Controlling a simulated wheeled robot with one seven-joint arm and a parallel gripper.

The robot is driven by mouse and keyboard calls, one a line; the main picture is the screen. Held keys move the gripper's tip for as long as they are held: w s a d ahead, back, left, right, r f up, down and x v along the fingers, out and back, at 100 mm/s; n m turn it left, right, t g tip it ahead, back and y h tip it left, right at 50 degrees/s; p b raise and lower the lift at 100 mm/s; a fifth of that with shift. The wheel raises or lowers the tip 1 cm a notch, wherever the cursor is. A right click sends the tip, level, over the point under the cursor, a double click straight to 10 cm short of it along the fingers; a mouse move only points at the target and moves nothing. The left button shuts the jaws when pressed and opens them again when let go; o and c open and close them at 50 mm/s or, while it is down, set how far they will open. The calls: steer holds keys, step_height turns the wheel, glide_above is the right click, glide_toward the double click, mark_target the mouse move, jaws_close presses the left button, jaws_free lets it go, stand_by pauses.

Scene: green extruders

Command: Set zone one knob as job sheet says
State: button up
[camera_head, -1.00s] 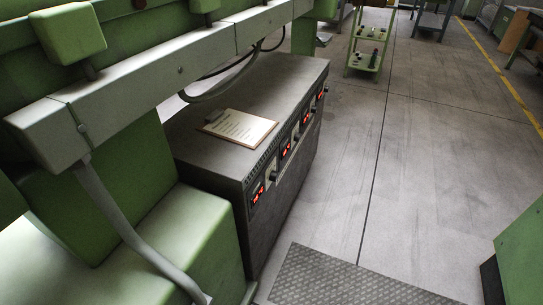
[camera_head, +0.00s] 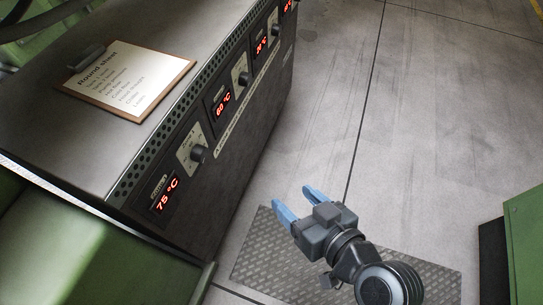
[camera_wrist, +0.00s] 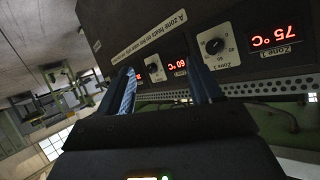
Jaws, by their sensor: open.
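The zone 1 knob (camera_head: 198,153) is a dark round knob on a pale dial plate on the cabinet front, beside a red display reading 75 °C (camera_head: 166,194). The wrist view shows the knob (camera_wrist: 213,46) upside down, beside its "Zone 1" label; its exact setting is too small to read. My gripper (camera_head: 290,196) is open and empty, in front of and right of the panel, apart from the knob. The job sheet, headed "Round sheet", is on a clipboard (camera_head: 127,79) on the cabinet top; its lines are too small to read surely.
The dark cabinet (camera_head: 175,40) carries a second knob (camera_head: 243,79) beside a 60 °C display (camera_head: 223,104), with more zones beyond. A ridged floor plate (camera_head: 262,262) lies below my gripper. A green machine (camera_head: 525,240) stands at the right. The floor between is clear.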

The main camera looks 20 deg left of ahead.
steer(key=w+a+n+g+y+b, duration=0.2)
steer(key=w+a+n+g+b, duration=0.15)
steer(key=a, duration=0.35)
steer(key=n+g+y+b, duration=0.2)
steer(key=n+g, duration=0.1)
steer(key=n, duration=0.2)
glide_toward(205, 156)
steer(key=a, duration=0.1)
steer(key=b+x, duration=0.1)
steer(key=x, duration=0.6)
steer(key=shift+a+f, duration=0.25)
steer(key=shift+a, duration=0.05)
steer(key=c, duration=1)
